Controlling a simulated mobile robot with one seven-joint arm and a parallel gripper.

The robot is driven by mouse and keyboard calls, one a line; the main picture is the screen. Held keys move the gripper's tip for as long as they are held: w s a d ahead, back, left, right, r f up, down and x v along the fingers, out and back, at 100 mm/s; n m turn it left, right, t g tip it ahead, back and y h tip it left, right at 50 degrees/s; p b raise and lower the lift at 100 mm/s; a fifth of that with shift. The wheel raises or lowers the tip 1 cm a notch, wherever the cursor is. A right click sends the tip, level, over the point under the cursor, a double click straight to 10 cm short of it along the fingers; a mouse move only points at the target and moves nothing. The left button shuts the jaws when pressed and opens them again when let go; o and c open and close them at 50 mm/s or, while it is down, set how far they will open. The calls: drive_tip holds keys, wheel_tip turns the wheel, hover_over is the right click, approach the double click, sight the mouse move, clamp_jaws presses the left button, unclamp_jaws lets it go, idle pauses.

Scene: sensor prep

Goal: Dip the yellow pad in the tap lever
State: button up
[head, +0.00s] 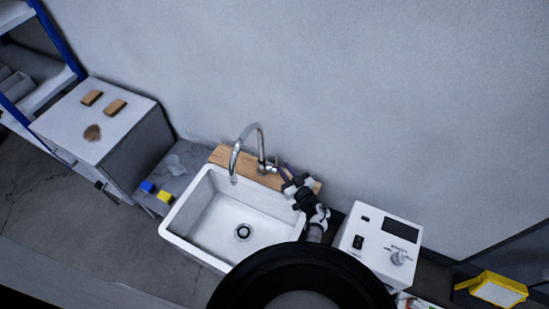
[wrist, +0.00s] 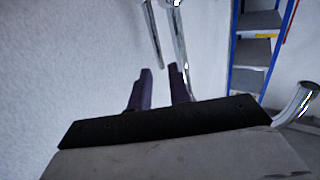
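The yellow pad (head: 166,196) lies on the grey surface left of the sink, beside a blue pad (head: 147,187). The chrome tap (head: 258,140) stands behind the sink, with its lever (head: 272,164) at the right of its base. My gripper (head: 284,169) is close to the right of the lever. In the wrist view its two purple fingers (wrist: 160,72) are apart with nothing seen held between them. Chrome tap parts (wrist: 178,45) show just beyond the fingertips, and a curved chrome piece (wrist: 298,100) is at the right. Whether a finger touches the lever I cannot tell.
The white sink (head: 200,250) is empty. A wooden board (head: 222,155) lies behind it. A white device with a knob (head: 375,245) stands right of my arm. A white cabinet (head: 75,125) bears brown blocks at the left, near a blue-framed shelf (head: 60,40).

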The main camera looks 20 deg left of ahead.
drive_tip(key=b+x, duration=0.4)
drive_tip(key=x, duration=0.3)
drive_tip(key=shift+f, duration=0.2)
drive_tip(key=shift+w+a+r+b, duration=0.2)
drive_tip(key=shift+w+a+b, duration=0.25)
drive_tip(key=shift+a+b, duration=0.05)
clamp_jaws()
